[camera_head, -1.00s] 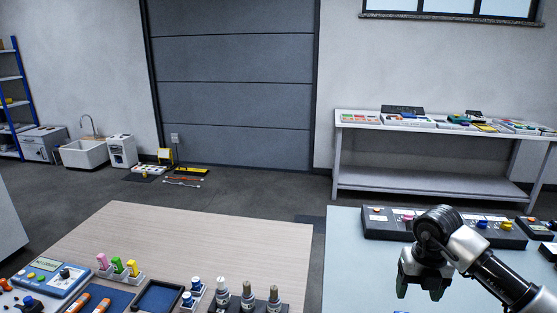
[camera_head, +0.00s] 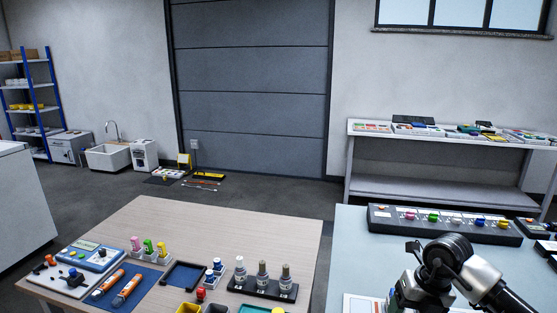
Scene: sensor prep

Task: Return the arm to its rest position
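My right arm comes in from the lower right, over the pale blue table (camera_head: 345,250). Its black wrist joint is bent, and my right gripper (camera_head: 398,304) hangs down at the bottom edge of the head view. Its fingertips are cut off by the frame, so its opening does not show. No held object is visible. My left arm and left gripper are not in view.
A black rack (camera_head: 445,224) with colored pieces stands behind my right arm. The wooden table (camera_head: 215,225) at left holds orange tools (camera_head: 128,290), a black tray (camera_head: 184,276) and several bottles. A gap separates the two tables.

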